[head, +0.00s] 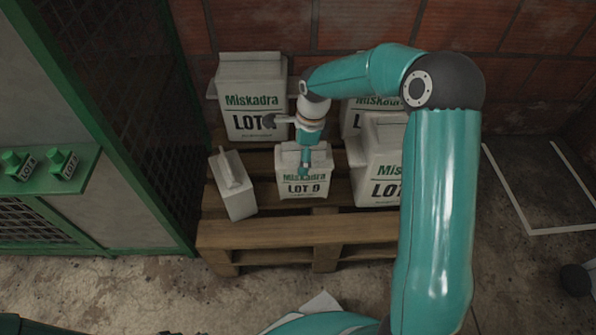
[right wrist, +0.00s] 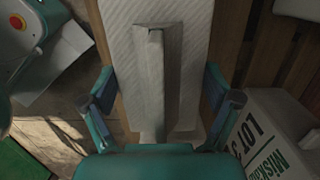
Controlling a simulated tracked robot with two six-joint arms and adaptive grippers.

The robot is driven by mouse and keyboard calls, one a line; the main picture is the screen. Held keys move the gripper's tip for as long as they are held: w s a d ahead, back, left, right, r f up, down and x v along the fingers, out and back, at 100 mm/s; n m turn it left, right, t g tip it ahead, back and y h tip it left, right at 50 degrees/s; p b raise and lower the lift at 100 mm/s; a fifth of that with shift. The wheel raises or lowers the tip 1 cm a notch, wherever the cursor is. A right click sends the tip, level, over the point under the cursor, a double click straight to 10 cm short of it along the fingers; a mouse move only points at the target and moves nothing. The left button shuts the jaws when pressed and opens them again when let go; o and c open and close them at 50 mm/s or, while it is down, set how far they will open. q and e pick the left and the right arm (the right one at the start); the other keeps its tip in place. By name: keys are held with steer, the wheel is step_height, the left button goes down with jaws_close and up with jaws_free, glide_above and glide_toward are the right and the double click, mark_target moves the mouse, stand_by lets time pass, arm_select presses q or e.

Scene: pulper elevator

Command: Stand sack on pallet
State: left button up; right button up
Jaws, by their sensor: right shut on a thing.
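A small white sack marked Miskadra LOT 9 (head: 303,188) stands upright on the wooden pallet (head: 270,235), near its front middle. My right gripper (head: 304,168) reaches down onto this sack from above. In the right wrist view, the fingers of my right gripper (right wrist: 164,108) lie along both sides of a white sack with a raised top fold (right wrist: 155,70), shut on it. The sack's underside is hidden, so I cannot tell whether it bears fully on the boards. My left gripper is not in view.
A brick wall (head: 520,50) is behind. A green-framed cabinet (head: 100,180) stands left.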

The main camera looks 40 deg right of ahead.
steer(key=shift+f+b, duration=0.9)
steer(key=shift+f, duration=1.7)
steer(key=shift+f, duration=0.15)
steer(key=o, duration=1.6)
steer(key=shift+c, duration=0.2)
steer(key=r+p, duration=0.1)
steer(key=r, duration=0.3)
steer(key=r+p, duration=0.2)
steer(key=r, duration=0.2)
steer(key=s+d+r+p, duration=0.1)
steer(key=r, duration=0.3)
steer(key=shift+r, duration=0.1)
steer(key=shift+d, duration=0.1)
